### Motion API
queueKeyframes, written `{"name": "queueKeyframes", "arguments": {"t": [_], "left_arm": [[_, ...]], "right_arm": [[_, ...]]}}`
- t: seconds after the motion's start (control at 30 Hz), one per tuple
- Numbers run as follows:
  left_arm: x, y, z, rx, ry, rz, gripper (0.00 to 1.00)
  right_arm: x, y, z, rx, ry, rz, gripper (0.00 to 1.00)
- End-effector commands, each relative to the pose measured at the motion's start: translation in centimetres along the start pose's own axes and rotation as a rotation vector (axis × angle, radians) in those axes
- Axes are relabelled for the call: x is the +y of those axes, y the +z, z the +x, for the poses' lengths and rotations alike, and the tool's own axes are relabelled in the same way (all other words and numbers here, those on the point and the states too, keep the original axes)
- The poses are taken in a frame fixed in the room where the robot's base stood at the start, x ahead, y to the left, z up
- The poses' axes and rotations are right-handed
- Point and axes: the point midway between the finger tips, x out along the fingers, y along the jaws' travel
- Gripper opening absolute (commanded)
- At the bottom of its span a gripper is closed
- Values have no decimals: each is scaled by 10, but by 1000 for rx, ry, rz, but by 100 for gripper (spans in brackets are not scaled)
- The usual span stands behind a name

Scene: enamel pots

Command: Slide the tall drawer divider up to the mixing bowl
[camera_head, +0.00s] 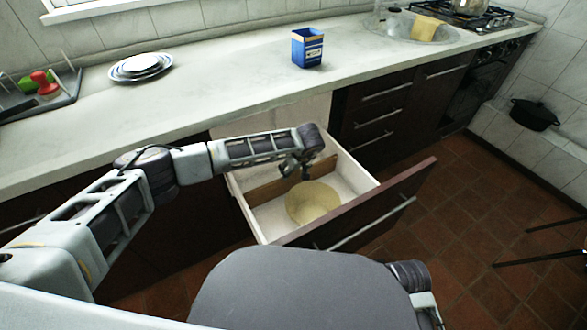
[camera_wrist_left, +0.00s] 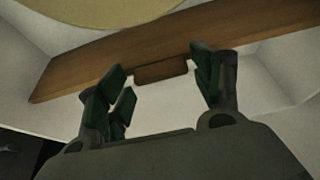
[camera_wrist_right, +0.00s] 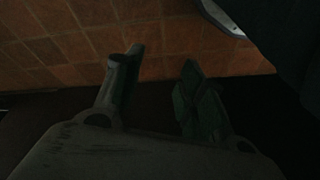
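The brown wooden divider (camera_head: 266,192) stands across the open drawer (camera_head: 361,183), behind the pale yellow mixing bowl (camera_head: 313,203). In the left wrist view, the divider (camera_wrist_left: 90,70) has a small wooden block (camera_wrist_left: 160,72) on its near side. The bowl (camera_wrist_left: 95,10) shows at the top beyond it, with white drawer floor between them. My left gripper (camera_head: 296,172) reaches down into the drawer by the divider. Its fingers (camera_wrist_left: 158,78) are apart, one on each side of the block; contact cannot be told. My right gripper (camera_wrist_right: 160,85) is open and empty, above the floor.
The counter (camera_head: 220,90) runs above the drawer, with a blue box (camera_head: 307,47), stacked plates (camera_head: 140,67) and a dish rack (camera_head: 45,95). The drawer's dark front (camera_head: 370,205) sticks out over the tiled floor (camera_head: 470,215). A dark pot (camera_head: 534,114) is at right.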

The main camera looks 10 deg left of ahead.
Motion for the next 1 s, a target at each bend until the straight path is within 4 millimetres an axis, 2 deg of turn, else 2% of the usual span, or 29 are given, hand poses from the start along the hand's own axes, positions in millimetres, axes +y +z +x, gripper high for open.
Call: {"name": "queueKeyframes", "arguments": {"t": [0.37,0.57,0.77,1.0], "left_arm": [[-1,-1,0,1,-2,-2,75],[0,-1,-7,2,0,-2,75],[0,-1,-26,1,0,-1,75],[0,-2,-61,3,0,-2,75]], "right_arm": [[0,-2,-2,4,1,-4,40],[0,-1,-1,2,0,-2,40],[0,0,-1,1,0,-2,40],[0,0,0,0,0,-1,40]]}}
